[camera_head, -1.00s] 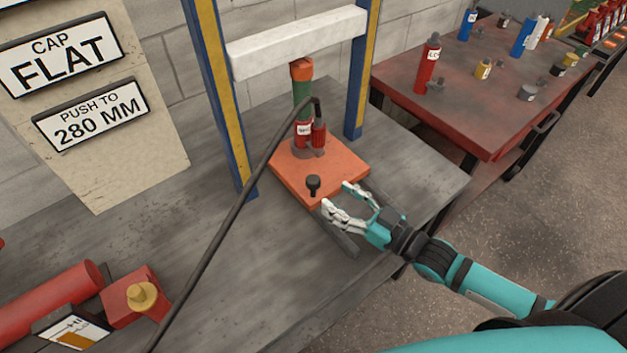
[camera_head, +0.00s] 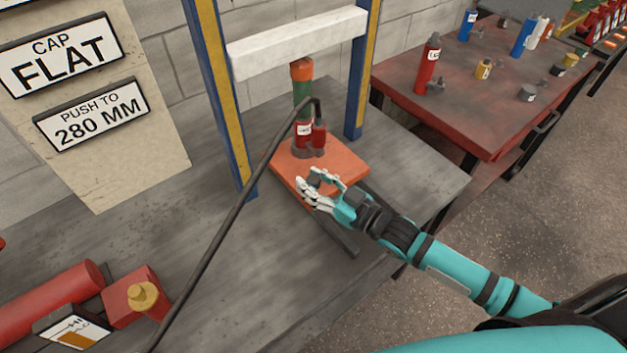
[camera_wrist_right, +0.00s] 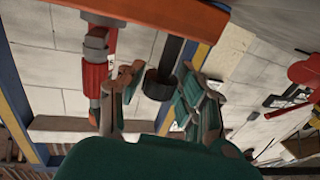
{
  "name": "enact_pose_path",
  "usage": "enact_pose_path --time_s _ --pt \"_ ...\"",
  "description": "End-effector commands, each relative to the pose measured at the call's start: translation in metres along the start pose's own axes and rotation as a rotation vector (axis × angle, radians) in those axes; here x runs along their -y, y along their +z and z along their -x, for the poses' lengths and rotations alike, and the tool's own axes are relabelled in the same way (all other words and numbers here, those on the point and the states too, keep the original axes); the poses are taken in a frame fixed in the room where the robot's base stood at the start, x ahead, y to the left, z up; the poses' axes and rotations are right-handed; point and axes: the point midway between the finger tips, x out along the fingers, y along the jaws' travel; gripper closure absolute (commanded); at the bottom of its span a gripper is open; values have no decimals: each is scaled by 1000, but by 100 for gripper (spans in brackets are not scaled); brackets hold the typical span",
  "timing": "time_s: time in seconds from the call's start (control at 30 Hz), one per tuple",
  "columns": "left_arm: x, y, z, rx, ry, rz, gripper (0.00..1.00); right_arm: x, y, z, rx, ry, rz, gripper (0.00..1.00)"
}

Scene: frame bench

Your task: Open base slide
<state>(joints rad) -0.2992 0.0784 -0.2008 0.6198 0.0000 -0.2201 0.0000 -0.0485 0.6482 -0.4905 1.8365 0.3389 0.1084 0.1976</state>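The base slide (camera_head: 340,161) is an orange plate on the grey bench below the white crossbeam. Its black knob (camera_head: 314,179) stands near the plate's front left corner, partly covered by my fingers. The knob also shows in the right wrist view (camera_wrist_right: 160,84), between my two fingers. My right gripper (camera_head: 318,186) reaches in from the right and is open around the knob; I cannot tell if either finger touches it. A red and green cylinder stack (camera_head: 302,100) stands upright on the plate. My left gripper is out of view.
Blue and yellow posts (camera_head: 222,100) flank the plate. A red cylinder (camera_head: 50,305) lies at front left. A red table (camera_head: 440,100) with several small cylinders stands at back right.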

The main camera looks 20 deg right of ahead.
Motion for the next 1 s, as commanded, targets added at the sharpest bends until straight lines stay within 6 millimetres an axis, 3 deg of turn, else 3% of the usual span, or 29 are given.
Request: enact_pose_path --time_s 0.03,0.23,1.0 --pt "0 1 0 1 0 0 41 0 0 0 0 0 0 74" --pt "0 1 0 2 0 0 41 0 0 0 0 0 0 100" --pt "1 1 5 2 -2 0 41 1 -1 8 3 1 0 100"
